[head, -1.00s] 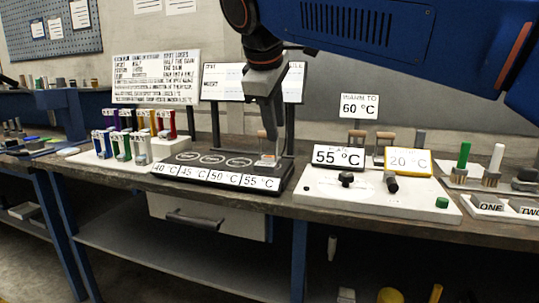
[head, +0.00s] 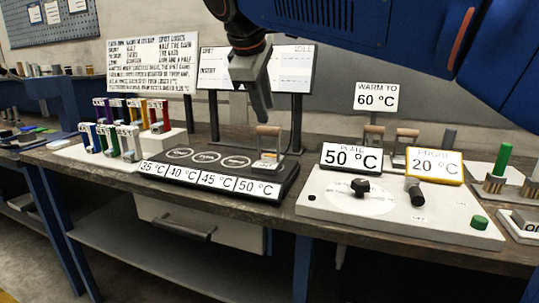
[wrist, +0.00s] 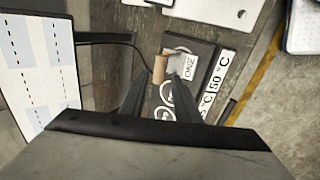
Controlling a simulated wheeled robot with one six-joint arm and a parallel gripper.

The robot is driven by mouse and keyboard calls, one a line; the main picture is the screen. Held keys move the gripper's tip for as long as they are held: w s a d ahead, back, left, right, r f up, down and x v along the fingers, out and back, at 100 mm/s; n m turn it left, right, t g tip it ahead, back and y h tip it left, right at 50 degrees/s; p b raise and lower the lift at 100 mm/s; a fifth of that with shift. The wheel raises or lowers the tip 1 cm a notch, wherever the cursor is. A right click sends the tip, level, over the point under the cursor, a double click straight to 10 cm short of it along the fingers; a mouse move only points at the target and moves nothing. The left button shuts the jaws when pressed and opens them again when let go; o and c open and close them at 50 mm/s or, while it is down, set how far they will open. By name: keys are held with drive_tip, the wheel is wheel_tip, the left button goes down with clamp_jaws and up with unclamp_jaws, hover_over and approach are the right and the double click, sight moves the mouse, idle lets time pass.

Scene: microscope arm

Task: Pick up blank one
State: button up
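Blank one is a light metal plate with a wooden bar handle (head: 268,131). It sits on the rightmost spot of the dark warming strip (head: 290,172), behind the 50 °C label. In the wrist view its plate (wrist: 190,62) reads ONE and its handle (wrist: 159,69) shows just beyond the fingertips. My gripper (head: 264,118) hangs just above the handle, with a small gap. In the wrist view my gripper (wrist: 158,88) has its two fingers spread apart with nothing held between them.
A white control panel (head: 330,205) with knobs and signs reading 50 °C and 20 °C stands to the right. Coloured pieces on a white stand (head: 165,148) are at the left. Two display boards (head: 295,70) stand behind. More wooden handles (head: 405,137) rise behind the panel.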

sight(270, 128)
drive_tip(key=x, duration=0.8)
drive_tip(key=shift+f, duration=0.1)
drive_tip(key=shift+a+x, duration=0.15)
drive_tip(key=shift+x, duration=1.15)
drive_tip(key=shift+a+x, duration=0.15)
drive_tip(key=shift+x, duration=1.15)
clamp_jaws()
